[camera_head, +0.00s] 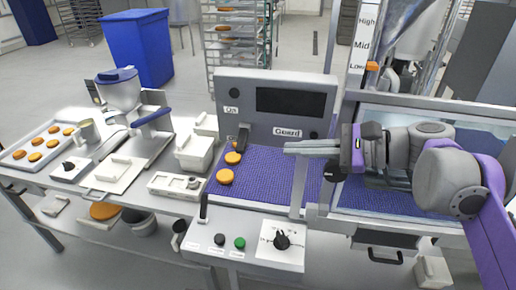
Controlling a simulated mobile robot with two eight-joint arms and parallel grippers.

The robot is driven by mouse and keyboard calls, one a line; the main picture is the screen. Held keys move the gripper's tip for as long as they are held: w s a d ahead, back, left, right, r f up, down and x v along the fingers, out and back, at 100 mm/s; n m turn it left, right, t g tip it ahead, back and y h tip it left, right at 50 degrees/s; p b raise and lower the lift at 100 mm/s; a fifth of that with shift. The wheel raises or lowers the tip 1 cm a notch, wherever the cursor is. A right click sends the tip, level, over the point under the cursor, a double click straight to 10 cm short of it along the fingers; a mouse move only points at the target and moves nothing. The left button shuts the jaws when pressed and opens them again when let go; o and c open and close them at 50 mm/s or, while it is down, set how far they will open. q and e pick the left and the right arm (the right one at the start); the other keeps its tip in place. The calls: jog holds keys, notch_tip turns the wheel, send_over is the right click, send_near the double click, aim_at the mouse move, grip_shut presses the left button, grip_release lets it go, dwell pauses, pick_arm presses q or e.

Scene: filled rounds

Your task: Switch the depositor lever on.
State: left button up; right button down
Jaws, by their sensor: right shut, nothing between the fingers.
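A grey depositor housing (275,80) with a dark screen stands behind the purple belt (262,178). It carries an "On" label (231,109) at its left and a "Guard" label (287,132) lower right. A small dark upright piece (243,137) below the "On" label may be the lever; its setting is too small to tell. My right gripper (287,148) comes in from the right over the belt. Its fingers are shut and empty, pointing left, to the right of that dark piece and apart from it in the picture. My left gripper is not in view.
Orange-brown rounds (225,176) lie on the belt's left end. A front control panel (205,230) has a black knob (282,240) and a green button (240,243). A clear-walled machine with a High/Mid/Low scale (364,40) stands right. A tray of rounds (20,164) sits far left.

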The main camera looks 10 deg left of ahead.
aim_at(245, 146)
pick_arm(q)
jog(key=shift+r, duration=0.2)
pick_arm(e)
jog(key=x, duration=1)
pick_arm(q)
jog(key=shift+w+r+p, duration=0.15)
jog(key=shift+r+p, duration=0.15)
jog(key=shift+p, duration=0.1)
pick_arm(e)
jog(key=shift+s+r+m, duration=0.2)
jog(key=shift+r+m, duration=0.1)
jog(key=shift+m, duration=0.3)
jog(key=r+m+g, duration=0.1)
jog(key=s+r+m+g+p, duration=0.1)
jog(key=m, duration=0.1)
jog(key=shift+g+p, duration=0.3)
jog(key=shift+g, duration=0.1)
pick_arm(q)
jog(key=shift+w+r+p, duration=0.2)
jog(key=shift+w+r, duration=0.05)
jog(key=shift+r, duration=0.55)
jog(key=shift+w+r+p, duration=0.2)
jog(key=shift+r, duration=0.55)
pick_arm(e)
jog(key=shift+s+r, duration=0.1)
jog(key=shift+r, duration=0.45)
